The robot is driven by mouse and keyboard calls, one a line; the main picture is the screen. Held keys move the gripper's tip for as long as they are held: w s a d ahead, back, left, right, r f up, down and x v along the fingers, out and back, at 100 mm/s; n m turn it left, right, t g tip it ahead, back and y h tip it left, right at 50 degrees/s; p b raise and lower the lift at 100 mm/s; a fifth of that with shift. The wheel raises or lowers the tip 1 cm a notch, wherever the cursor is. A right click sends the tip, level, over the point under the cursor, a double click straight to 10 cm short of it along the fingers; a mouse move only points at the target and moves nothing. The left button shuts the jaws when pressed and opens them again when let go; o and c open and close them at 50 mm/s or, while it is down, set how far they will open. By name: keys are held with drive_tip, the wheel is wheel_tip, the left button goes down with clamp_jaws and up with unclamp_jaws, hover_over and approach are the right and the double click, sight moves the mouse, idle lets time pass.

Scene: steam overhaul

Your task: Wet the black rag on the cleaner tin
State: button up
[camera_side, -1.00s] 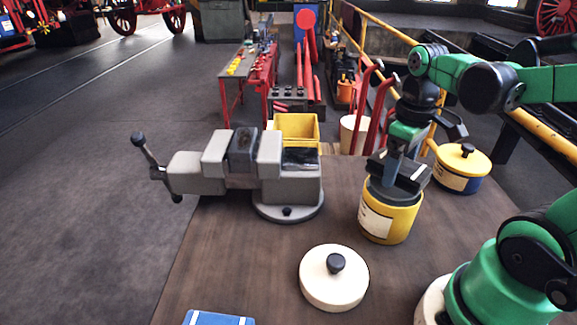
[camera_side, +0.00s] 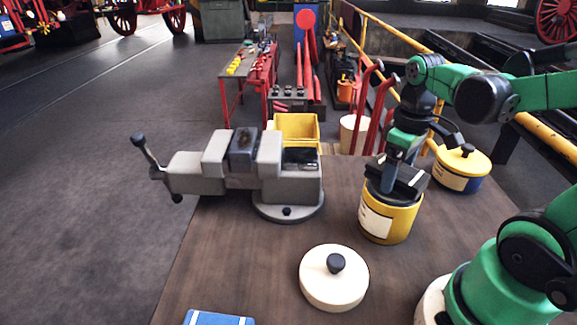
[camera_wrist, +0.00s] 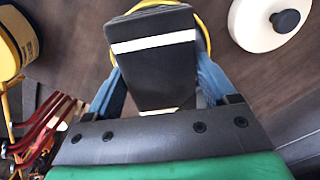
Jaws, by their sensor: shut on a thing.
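The black rag (camera_side: 408,182), a dark pad with white stripes, is at the mouth of the yellow cleaner tin (camera_side: 377,224), which has a white label. My gripper (camera_side: 396,172) is shut on the rag from above. In the wrist view the rag (camera_wrist: 155,62) sits between my two blue fingers (camera_wrist: 160,85) and covers most of the tin. Only a bit of the tin's yellow rim (camera_wrist: 201,14) shows behind it. The rag's underside is hidden, so I cannot tell how far it reaches into the tin.
A cream lid with a black knob (camera_side: 333,284) lies on the bench in front of the tin. A blue tin with a yellow lid (camera_side: 461,168) stands behind it to the right. A grey vise (camera_side: 240,165) is at left. A blue striped thing (camera_side: 215,319) lies at the front edge.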

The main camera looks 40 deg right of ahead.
drive_tip(key=shift+f, duration=0.3)
idle(0.7)
drive_tip(key=shift+r, duration=3.5)
